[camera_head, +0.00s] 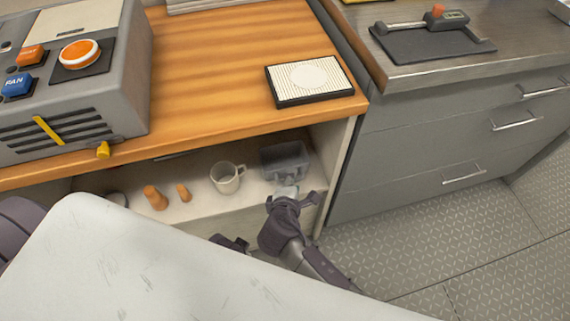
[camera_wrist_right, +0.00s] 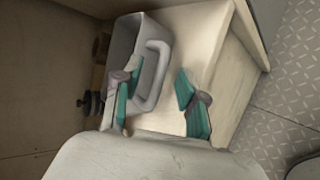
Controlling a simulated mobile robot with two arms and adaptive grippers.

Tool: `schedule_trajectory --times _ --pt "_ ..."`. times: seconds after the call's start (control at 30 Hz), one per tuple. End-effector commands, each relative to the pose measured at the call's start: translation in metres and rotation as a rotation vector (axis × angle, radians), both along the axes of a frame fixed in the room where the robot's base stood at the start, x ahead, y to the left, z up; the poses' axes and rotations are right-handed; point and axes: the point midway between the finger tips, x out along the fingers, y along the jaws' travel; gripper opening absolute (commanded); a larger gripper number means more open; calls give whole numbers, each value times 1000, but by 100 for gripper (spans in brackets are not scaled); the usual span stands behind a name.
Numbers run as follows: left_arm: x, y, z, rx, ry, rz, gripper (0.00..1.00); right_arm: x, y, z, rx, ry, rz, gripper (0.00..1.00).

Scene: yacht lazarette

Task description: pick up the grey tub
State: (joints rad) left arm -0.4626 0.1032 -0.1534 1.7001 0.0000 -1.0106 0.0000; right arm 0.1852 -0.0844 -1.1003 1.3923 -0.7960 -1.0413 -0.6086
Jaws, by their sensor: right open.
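The grey tub (camera_head: 285,158) stands on the shelf under the wooden counter, near its right end. In the right wrist view the tub (camera_wrist_right: 124,45) shows its open top and a loop handle on the side facing my gripper. My right gripper (camera_head: 286,192) reaches in at the front of the tub. Its two teal-padded fingers are apart in the wrist view (camera_wrist_right: 156,92), with the lower part of the handle showing between them. I cannot tell whether a finger touches the handle.
A pale mug (camera_head: 227,178) stands just left of the tub, with two orange-brown pegs (camera_head: 155,198) further left. The counter edge (camera_head: 250,128) overhangs the shelf, and a side panel (camera_head: 337,165) closes it on the right. Patterned floor (camera_head: 450,250) lies open at right.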

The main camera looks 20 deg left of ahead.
Motion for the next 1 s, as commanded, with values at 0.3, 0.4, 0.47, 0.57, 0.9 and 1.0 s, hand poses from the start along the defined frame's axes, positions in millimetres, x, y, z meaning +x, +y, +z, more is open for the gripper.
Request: schedule_trajectory --times 0.3,0.4,0.47,0.57,0.9,1.0 --pt "0 0 0 0 0 0 40 0 0 0 0 0 0 0" --pt "0 0 0 0 0 0 40 0 0 0 0 0 0 0" --pt "0 0 0 1 0 0 40 -1 0 0 0 0 0 0" --pt "0 0 0 1 0 0 40 -1 0 0 0 0 0 0" --pt "0 0 0 0 -1 0 40 -1 0 1 0 -1 0 0" --pt "1 0 1 -1 -6 0 40 0 0 6 3 -1 0 0"
